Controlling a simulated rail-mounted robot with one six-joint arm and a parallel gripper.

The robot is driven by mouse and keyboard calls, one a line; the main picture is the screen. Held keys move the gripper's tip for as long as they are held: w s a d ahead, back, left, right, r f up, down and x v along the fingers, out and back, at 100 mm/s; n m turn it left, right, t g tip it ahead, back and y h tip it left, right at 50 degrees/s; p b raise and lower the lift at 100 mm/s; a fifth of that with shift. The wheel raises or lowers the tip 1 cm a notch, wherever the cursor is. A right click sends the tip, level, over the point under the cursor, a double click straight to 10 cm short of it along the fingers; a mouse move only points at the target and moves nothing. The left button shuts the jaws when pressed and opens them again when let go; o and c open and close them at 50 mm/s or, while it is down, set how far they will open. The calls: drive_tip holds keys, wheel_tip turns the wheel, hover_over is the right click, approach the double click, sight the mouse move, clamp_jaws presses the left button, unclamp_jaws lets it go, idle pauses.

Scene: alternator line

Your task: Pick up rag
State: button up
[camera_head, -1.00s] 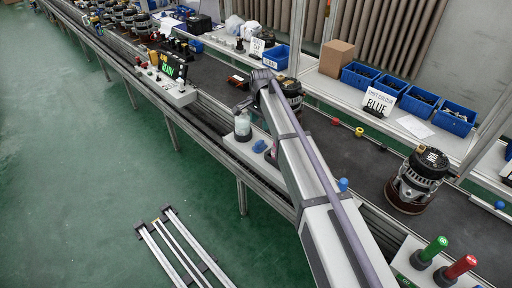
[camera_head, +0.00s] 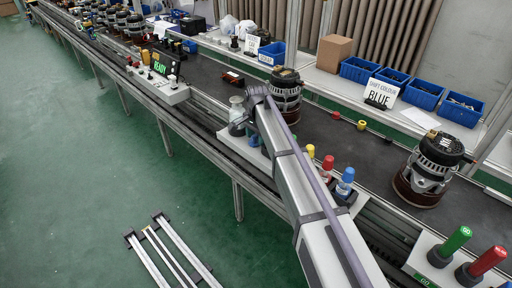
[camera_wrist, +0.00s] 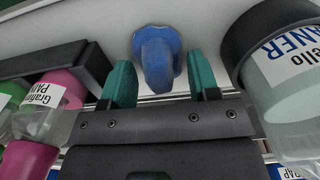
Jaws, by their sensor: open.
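The blue rag (camera_wrist: 157,58) is a bunched, rounded cloth on a pale surface in the wrist view. My gripper (camera_wrist: 160,66) is open, with one teal finger on each side of the rag. The rag stands between and just beyond the fingertips; whether they touch it I cannot tell. In the head view my arm hides the rag and the gripper's fingers at the white station shelf (camera_head: 240,147).
A cleaner jar (camera_wrist: 290,95) in a dark holder stands close right of my gripper. A pink-capped paint bottle (camera_wrist: 48,98) and dark holder (camera_wrist: 55,62) are close left. Alternators, including one by my arm (camera_head: 286,95), stand on the conveyor (camera_head: 335,140).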

drive_tip(key=shift+r, duration=0.15)
drive_tip(key=c, duration=1)
